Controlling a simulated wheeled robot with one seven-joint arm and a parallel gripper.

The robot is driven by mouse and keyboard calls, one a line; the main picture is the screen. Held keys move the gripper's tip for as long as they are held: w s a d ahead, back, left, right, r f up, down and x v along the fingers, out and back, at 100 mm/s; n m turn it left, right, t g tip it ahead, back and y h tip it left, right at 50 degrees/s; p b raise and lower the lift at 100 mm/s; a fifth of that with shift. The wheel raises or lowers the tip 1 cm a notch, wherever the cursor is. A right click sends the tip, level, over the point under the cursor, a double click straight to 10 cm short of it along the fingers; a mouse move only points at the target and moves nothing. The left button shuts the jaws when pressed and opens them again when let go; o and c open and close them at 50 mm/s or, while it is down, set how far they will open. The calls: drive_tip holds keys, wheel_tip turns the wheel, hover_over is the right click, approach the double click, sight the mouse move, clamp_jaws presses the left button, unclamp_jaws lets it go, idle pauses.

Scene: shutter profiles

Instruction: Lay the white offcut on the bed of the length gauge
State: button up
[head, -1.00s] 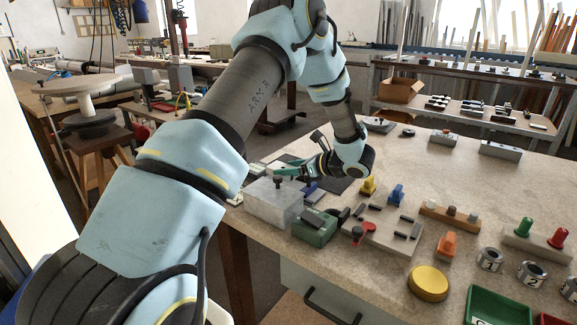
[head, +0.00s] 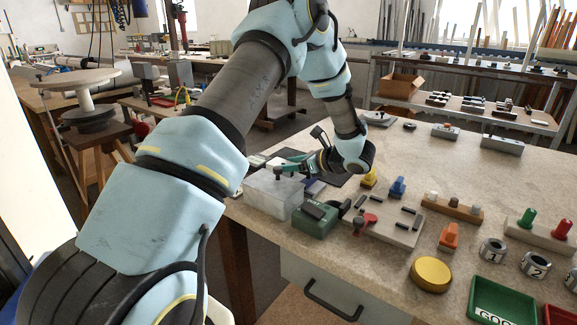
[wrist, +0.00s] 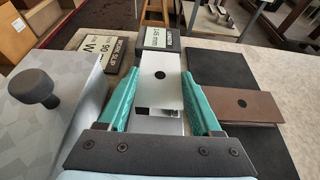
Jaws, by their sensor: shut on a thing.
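A pale grey surface shows under the offcut in the wrist view. I cannot tell whether it is the gauge bed or whether the offcut touches it.
A brown offcut (wrist: 240,105) lies on a black mat (wrist: 222,68) to the right. A grey block (wrist: 50,115) with a black knob (wrist: 34,84) stands close on the left. Label plates (wrist: 159,38) stand beyond. A green box (head: 316,219) is nearer on the bench.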

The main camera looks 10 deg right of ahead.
drive_tip(key=o, duration=1.4)
drive_tip(key=shift+c, duration=0.2)
drive_tip(key=shift+r, duration=0.1)
drive_tip(key=r+p, duration=0.1)
drive_tip(key=p, duration=0.1)
drive_tip(key=shift+r+p, duration=0.3)
drive_tip(key=b+v, duration=0.4)
drive_tip(key=v, duration=0.7)
drive_tip(key=shift+s+d, duration=0.3)
drive_tip(key=shift+d, duration=0.05)
drive_tip(key=shift+f, duration=0.15)
